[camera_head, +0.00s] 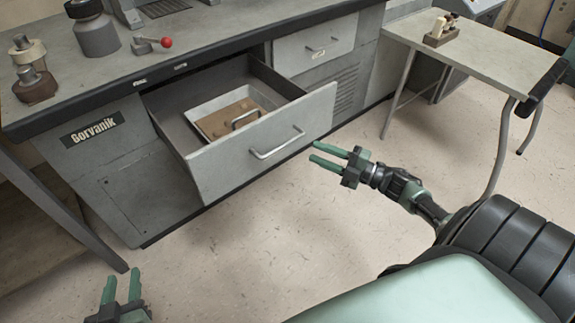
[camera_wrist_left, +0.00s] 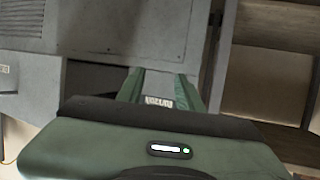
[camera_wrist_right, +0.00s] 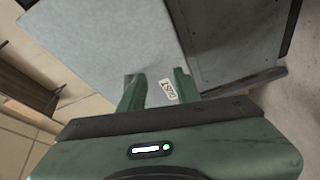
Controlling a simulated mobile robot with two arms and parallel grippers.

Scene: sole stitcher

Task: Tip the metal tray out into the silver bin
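A pale metal tray (camera_head: 213,103) lies in the open drawer (camera_head: 258,145) of the grey machine bench. A flat brown piece (camera_head: 218,122) with a bent metal handle lies in the tray. No silver bin can be made out in any view. My left gripper (camera_head: 121,284) is open and empty, low at the bottom left, well in front of the bench; its spread fingers also show in the left wrist view (camera_wrist_left: 159,90). My right gripper (camera_head: 327,155) is open and empty, just right of the drawer front and apart from its handle; its fingers also show in the right wrist view (camera_wrist_right: 158,88).
The bench top (camera_head: 215,40) holds jars (camera_head: 93,30) and a red-knobbed lever (camera_head: 152,43). A second drawer (camera_head: 318,47) beside the open one is closed. A side table (camera_head: 480,65) with a small wooden block stands at right. The floor in front is clear.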

